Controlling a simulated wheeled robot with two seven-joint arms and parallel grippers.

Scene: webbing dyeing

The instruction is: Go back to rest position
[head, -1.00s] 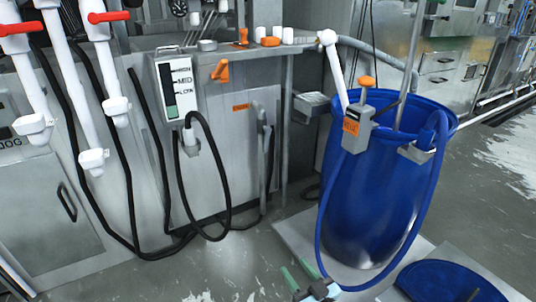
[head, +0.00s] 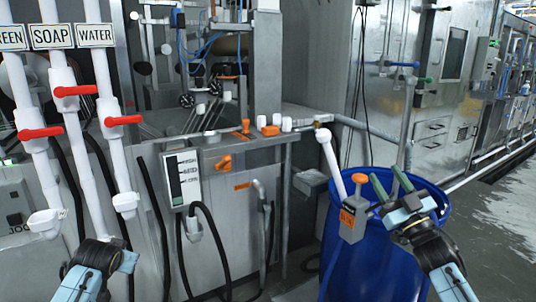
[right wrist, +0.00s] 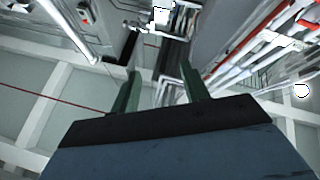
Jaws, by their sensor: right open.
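My right gripper (head: 388,178) is raised in front of the blue drum (head: 372,268) in the head view. Its two green fingers point up and stand apart, with nothing between them. The right wrist view shows the same open, empty fingers (right wrist: 159,70) against the ceiling and overhead pipes. My left arm shows at the lower left of the head view, with its black wrist and part of a light blue body. Its fingers do not show.
White pipes with red valve handles (head: 75,91) stand close at the left. A grey machine cabinet (head: 240,215) with hoses fills the middle. A grey orange-topped nozzle (head: 353,218) hangs at the drum. Open floor (head: 500,220) lies at the right.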

